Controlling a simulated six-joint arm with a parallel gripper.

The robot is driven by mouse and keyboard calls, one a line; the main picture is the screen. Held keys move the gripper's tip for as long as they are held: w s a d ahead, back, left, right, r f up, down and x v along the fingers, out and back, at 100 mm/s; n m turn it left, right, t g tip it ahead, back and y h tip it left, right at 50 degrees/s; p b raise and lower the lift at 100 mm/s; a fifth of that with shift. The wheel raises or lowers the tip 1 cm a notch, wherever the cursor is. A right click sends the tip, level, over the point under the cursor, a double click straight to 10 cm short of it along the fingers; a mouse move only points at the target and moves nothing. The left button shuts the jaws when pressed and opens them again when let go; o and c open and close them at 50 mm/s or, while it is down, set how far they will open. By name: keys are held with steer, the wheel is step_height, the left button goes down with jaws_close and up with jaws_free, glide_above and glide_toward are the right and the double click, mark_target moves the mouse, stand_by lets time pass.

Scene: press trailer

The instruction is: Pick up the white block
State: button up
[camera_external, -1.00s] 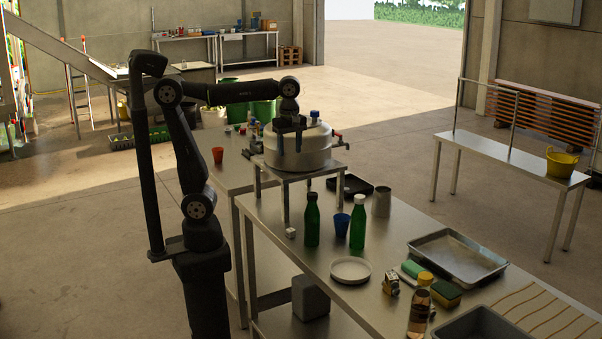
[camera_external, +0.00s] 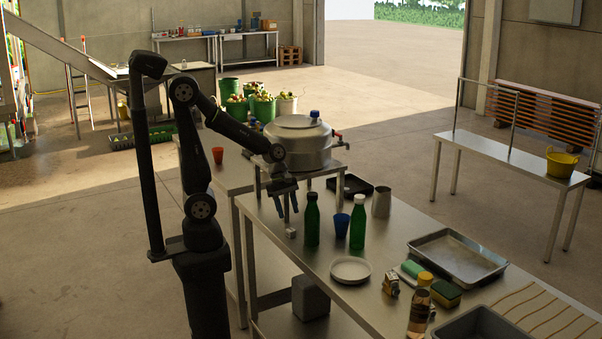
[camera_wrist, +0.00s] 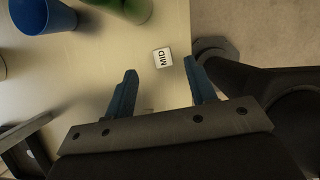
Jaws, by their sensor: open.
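The white block (camera_external: 291,233) is a small cube on the metal table, near its left edge and left of the green bottles. In the wrist view the white block (camera_wrist: 162,58) shows the letters "MID" on its top face. My gripper (camera_external: 287,211) points down above and slightly left of the block. In the wrist view my gripper (camera_wrist: 160,80) has its two blue fingers apart, with nothing between them. The block lies just beyond the fingertips, between their lines, and does not appear to be touched.
Two green bottles (camera_external: 312,220) and a blue cup (camera_external: 341,226) stand close to the right of the block. A steel pot (camera_external: 298,148) on a raised stand is behind my gripper. A white plate (camera_external: 351,270) lies nearer the front. The table's left edge is close to the block.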

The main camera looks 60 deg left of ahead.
mark_target(290, 229)
steer(key=shift+f, duration=1.35)
steer(key=shift+a+x, duration=0.15)
steer(key=shift+x, duration=1)
steer(key=shift+a+x, duration=0.15)
steer(key=shift+x, duration=0.95)
steer(key=shift+f, duration=0.15)
steer(key=c, duration=1.1)
